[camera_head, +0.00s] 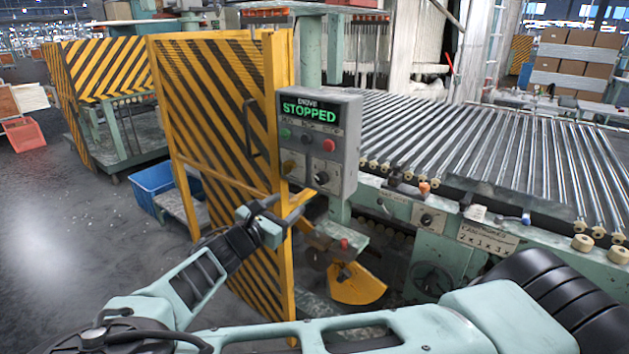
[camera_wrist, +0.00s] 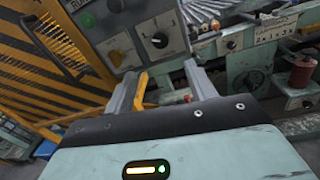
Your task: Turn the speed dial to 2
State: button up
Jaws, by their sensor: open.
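A grey control box (camera_head: 345,150) with a lit display reading STOPPED stands in the middle of the head view. On its face are a green button (camera_head: 285,134), a red button (camera_head: 328,145) and a black dial (camera_head: 321,178) at the lower right. This dial also shows in the wrist view (camera_wrist: 159,40), with marks around it too small to read. My gripper (camera_head: 284,208) is below and left of the box. In the wrist view my gripper (camera_wrist: 164,77) is open and empty, its fingers pointing towards the box, apart from the dial.
A yellow-and-black striped guard (camera_head: 215,110) stands beside the box at the left. Another black dial (camera_head: 427,219) sits on the green machine frame near a paper sign (camera_head: 487,238). A blue bin (camera_head: 155,185) stands behind the guard.

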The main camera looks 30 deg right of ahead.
aim_at(320, 180)
jog(key=p+x, duration=0.4)
jog(key=x, duration=1.1)
jog(key=shift+s, duration=0.1)
jog(key=c, duration=1)
